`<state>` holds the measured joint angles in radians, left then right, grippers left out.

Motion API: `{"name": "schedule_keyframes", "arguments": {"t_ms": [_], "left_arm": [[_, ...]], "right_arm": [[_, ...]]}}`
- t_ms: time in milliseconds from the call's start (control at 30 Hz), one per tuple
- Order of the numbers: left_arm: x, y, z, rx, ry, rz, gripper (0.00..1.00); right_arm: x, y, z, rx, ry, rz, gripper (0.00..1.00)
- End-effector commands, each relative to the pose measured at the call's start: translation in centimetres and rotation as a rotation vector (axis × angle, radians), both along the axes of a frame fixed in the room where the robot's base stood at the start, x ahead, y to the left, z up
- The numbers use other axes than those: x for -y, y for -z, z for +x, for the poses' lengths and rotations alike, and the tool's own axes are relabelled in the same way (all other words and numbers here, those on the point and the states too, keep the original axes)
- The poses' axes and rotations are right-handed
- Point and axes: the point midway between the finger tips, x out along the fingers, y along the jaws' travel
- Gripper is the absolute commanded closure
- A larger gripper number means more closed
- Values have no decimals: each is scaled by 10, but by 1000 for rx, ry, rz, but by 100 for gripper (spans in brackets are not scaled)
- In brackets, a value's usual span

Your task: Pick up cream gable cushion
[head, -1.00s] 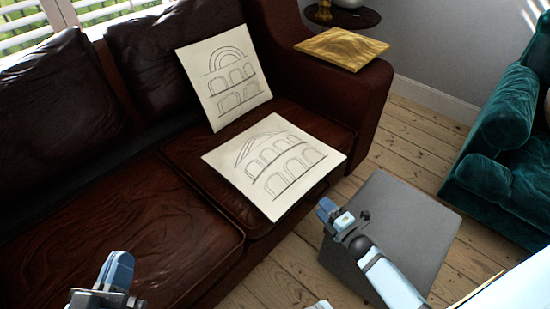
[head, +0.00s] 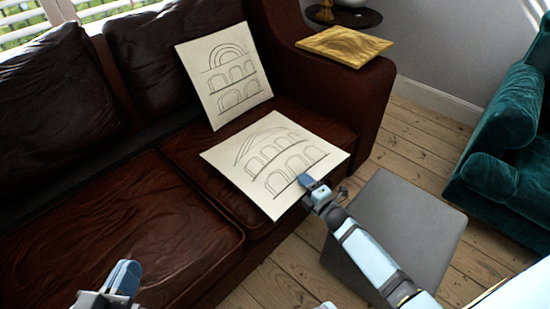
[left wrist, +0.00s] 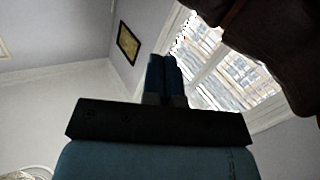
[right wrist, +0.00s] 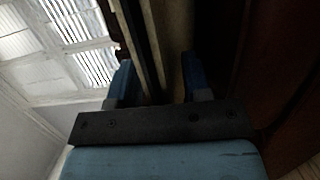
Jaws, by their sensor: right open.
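The cream gable cushion (head: 232,163), with a drawn triangular gable over rows of arches, lies on the right seat of the brown leather sofa. Its front corner overhangs the seat edge. My right gripper (head: 306,183) is open at the cushion's right front edge. In the right wrist view a pale edge (right wrist: 148,45), apparently the cushion's, runs between the spread fingers (right wrist: 158,80); contact cannot be told. My left gripper (head: 126,275) is in front of the sofa's left seat, away from the cushion. Its fingers (left wrist: 164,78) are together and empty.
A second cream cushion with a round arch (head: 223,77) leans against the sofa back behind. A yellow patterned cushion (head: 345,46) lies on the sofa arm (head: 318,75). A grey ottoman (head: 405,225) stands beneath my right arm. A teal armchair (head: 505,150) is at right.

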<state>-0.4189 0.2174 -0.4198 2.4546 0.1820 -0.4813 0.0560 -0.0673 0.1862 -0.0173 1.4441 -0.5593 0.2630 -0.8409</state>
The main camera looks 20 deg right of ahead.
Motion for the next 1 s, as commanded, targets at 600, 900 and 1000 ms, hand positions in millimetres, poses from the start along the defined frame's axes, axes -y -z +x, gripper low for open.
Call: {"name": "schedule_keyframes", "arguments": {"t_ms": [600, 900, 1000], "left_arm": [[0, -1, 0, 1, 0, -1, 100], [-2, -27, 0, 61, -24, -36, 100], [-3, -44, 0, 102, -38, -59, 100]], "right_arm": [[0, -3, 0, 3, 0, 1, 100], [0, -37, 0, 5, -1, -1, 100], [0, -63, 0, 7, -2, -3, 100]]}}
